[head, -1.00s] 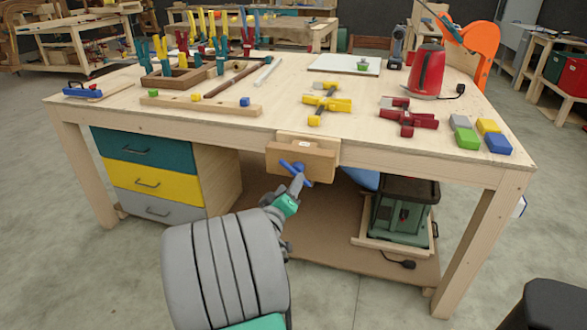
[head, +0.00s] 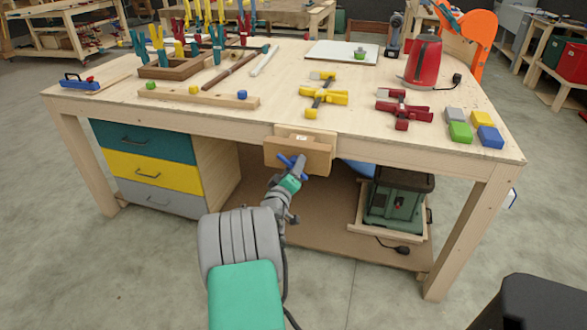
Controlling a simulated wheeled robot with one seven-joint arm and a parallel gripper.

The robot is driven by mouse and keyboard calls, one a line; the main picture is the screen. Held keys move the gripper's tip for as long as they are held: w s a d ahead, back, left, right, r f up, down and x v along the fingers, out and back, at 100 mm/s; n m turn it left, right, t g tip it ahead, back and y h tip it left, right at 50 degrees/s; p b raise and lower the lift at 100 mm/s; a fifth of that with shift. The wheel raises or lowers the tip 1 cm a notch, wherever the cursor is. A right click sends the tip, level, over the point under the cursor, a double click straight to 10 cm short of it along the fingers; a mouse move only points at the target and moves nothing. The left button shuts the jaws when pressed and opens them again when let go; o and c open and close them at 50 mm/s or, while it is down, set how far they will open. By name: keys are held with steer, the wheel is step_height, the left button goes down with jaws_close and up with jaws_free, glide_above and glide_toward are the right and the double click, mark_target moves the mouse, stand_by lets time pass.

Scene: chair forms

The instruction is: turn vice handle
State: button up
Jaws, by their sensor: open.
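The wooden vice (head: 300,152) is fixed to the front edge of the workbench (head: 230,127), near its middle. Its blue handle (head: 284,159) sticks out at the front of the jaw and lies at a slant. My gripper (head: 297,169) is right at the handle, reaching up from below. The fingers are open. They overlap the handle in the picture, and I cannot tell whether they touch it. My wrist hides part of the handle's lower end.
Clamps, a red kettle (head: 425,67) and coloured blocks (head: 461,132) stand on the bench top. Coloured drawers (head: 150,174) are below at the left. A green machine (head: 395,203) stands on the lower shelf at the right.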

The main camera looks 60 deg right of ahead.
steer(key=shift+d, duration=0.1)
steer(key=shift+c, duration=0.3)
jaws_close()
steer(key=shift+f+m+b, duration=0.3)
steer(key=shift+m+b, duration=0.2)
steer(key=shift+b, duration=0.4)
steer(key=shift+m+b, duration=0.4)
steer(key=shift+b, duration=0.2)
steer(key=shift+r+m, duration=0.25)
steer(key=shift+m, duration=0.05)
